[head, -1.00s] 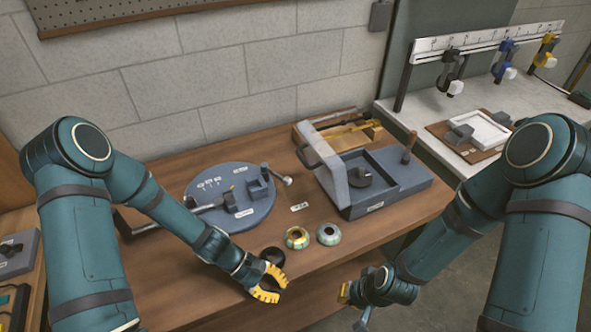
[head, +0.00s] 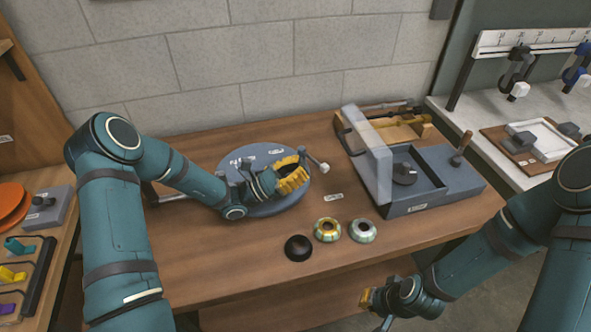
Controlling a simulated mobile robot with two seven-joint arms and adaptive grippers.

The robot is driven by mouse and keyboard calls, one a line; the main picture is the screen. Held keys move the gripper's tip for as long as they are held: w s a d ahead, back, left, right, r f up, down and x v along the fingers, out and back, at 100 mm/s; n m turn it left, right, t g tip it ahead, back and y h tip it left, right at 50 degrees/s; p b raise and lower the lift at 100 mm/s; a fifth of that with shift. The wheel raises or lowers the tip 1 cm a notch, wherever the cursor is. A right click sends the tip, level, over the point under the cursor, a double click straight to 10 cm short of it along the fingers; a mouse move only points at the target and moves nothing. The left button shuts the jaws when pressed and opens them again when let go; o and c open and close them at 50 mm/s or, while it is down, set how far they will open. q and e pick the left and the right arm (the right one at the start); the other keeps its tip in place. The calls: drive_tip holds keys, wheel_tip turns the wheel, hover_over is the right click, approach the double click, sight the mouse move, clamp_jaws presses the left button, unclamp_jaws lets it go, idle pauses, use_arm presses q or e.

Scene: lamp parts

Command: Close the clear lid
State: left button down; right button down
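The clear lid (head: 367,153) stands raised, close to upright, along the left side of a grey-blue box (head: 421,208) on the wooden table. A dark handle shows at the lid's upper left. The box's recess is uncovered, and a dark round knob (head: 404,173) sits in it. My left gripper (head: 296,178) is over the round blue plate, left of the lid and apart from it. Its yellow fingers are seen from the side, so its opening is unclear. My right gripper (head: 366,300) is low in front of the table, far from the lid; its fingers are mostly hidden.
The round blue plate (head: 240,158) lies left of the box. A black ring (head: 298,248) and two patterned rings (head: 327,229), (head: 362,230) lie near the table's front. An upright wooden-handled lever (head: 461,148) stands on the box's right. A wooden tray (head: 400,133) is behind.

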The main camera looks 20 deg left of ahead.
use_arm(q)
approach(357, 138)
drive_tip(key=x, duration=0.4)
drive_tip(key=shift+w+d, duration=0.15)
drive_tip(key=shift+w, duration=0.1)
use_arm(e)
drive_tip(key=shift+r, duration=0.1)
